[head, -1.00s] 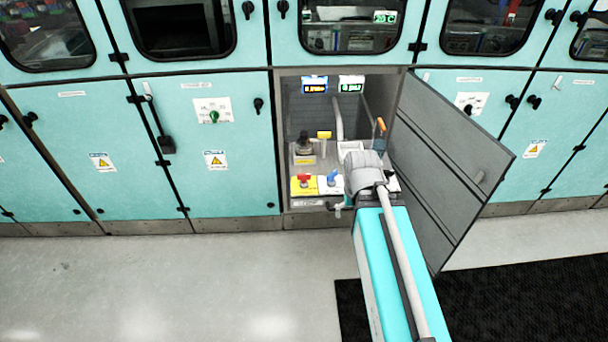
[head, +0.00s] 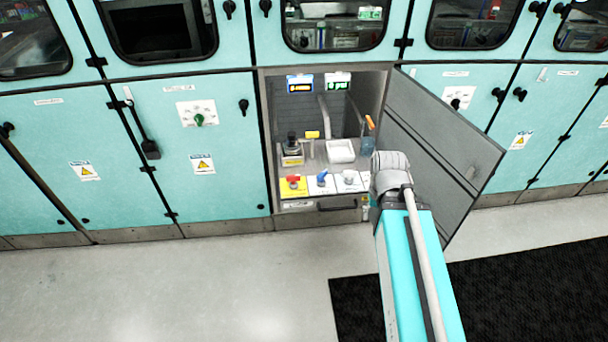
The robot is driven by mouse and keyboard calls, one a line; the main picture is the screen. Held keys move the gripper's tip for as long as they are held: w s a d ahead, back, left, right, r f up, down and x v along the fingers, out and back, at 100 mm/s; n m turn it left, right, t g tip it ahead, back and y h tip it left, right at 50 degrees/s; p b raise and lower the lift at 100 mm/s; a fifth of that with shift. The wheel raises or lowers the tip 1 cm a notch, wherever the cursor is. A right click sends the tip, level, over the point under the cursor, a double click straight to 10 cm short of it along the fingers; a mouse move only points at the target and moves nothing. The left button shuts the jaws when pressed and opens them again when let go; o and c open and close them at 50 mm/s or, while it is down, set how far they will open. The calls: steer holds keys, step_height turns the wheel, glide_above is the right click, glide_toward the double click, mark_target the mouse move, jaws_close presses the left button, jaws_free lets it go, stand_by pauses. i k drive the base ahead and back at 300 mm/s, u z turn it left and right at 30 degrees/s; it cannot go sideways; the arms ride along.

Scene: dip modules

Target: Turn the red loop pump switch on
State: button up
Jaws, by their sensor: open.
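The red switch (head: 293,179) sits on a yellow plate (head: 293,190) at the front left of the open cabinet bay. It looks like a small red handle; its exact setting is too small to read. A blue switch (head: 322,178) and a pale grey switch (head: 349,178) stand to its right in the same row. My arm reaches up from the bottom right, and its end is right of the switch row, near the open door. My gripper is hidden behind the arm's grey wrist. Nothing of mine covers the red switch.
The grey cabinet door (head: 440,150) stands open at the right, close to my arm. Inside the bay are a white tray (head: 340,151), an orange-topped blue bottle (head: 367,146) and two lit displays (head: 300,84). A dark mat (head: 520,300) lies bottom right; floor at left is clear.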

mark_target(294, 179)
steer(key=z, duration=0.4)
steer(key=k, duration=1)
steer(key=u, duration=0.75)
steer(key=i, duration=1)
